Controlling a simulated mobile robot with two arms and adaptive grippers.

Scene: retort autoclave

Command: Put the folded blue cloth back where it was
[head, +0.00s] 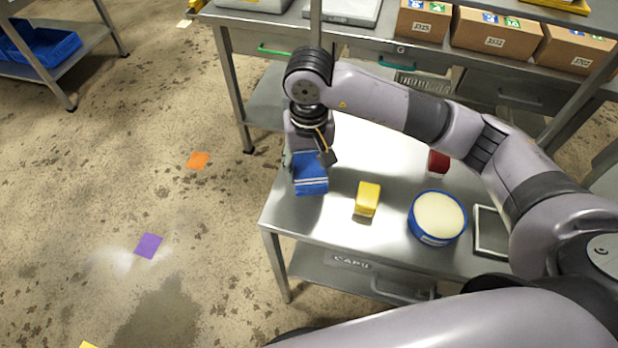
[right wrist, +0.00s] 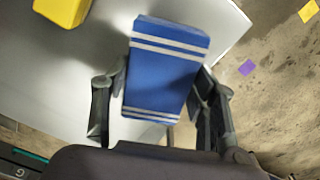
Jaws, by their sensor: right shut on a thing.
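The folded blue cloth (head: 310,178) has white stripes and is at the left edge of the steel table (head: 285,212) in the head view. In the right wrist view the blue cloth (right wrist: 163,70) sits between the two fingers. My right gripper (right wrist: 160,95) is shut on it; in the head view the right gripper (head: 308,150) points down over the table's left side. Whether the cloth touches the tabletop is hard to tell. My left gripper is not in view.
A yellow block (head: 367,199) stands right of the cloth, then a round blue-rimmed tub (head: 437,218), a red item (head: 438,162) and a grey tray (head: 490,232). Behind is a bench with cardboard boxes (head: 490,30). Tabletop between cloth and yellow block is clear.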

